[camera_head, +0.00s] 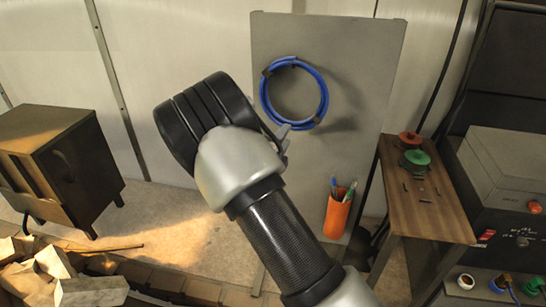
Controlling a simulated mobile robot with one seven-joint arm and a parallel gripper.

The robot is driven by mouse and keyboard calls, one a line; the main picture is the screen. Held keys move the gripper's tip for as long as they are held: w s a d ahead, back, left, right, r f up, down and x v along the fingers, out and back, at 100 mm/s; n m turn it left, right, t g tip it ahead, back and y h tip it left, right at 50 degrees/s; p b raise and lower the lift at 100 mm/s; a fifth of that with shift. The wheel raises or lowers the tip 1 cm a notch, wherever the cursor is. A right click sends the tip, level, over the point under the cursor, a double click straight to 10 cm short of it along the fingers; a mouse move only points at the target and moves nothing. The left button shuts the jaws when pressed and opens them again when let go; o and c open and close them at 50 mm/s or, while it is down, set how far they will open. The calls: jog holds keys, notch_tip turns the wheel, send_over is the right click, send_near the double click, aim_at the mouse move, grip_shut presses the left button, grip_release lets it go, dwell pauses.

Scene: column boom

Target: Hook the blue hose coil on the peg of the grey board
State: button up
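The blue hose coil (325,92) is a ring with dark ties, in front of the upper left part of the grey board (365,60). I cannot make out the peg, so I cannot tell whether the coil hangs on it. My gripper (283,130) is mostly hidden behind my own wrist. A small grey part of it shows at the lower left of the coil, touching or very near it. I cannot tell whether its fingers are closed on the hose. A shadow falls on the board to the right of and below the coil.
An orange cup (338,215) with pens is at the board's lower right. A wooden bench (427,190) with a red and a green item stands right of it, beside grey boxes (505,165). A dark cabinet (60,165) and split wood (50,270) are at left.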

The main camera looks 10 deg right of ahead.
jog(key=v, duration=1.2)
jog(key=s+d+r+m+g+h, duration=0.2)
jog(key=s+d+r+m+g, duration=0.1)
jog(key=d+m, duration=0.3)
jog(key=s+d+r+m+g+h, duration=0.2)
jog(key=d+r+m+g, duration=0.1)
jog(key=d+m, duration=0.2)
jog(key=s+d+r+m+g+y+p, duration=0.2)
jog(key=s+d+m+g, duration=0.55)
jog(key=s+m, duration=0.7)
jog(key=s+a+r+m+t+y, duration=0.1)
jog(key=s+a+r+m+y, duration=0.3)
jog(key=m, duration=0.7)
jog(key=s+a+r+m+t+y+p, duration=0.1)
jog(key=s+a+r+m+y, duration=0.3)
jog(key=m, duration=0.8)
jog(key=shift+s+a+r+t+y, duration=0.4)
jog(key=shift+s+a+t+y, duration=0.15)
jog(key=shift+s+a+y, duration=0.6)
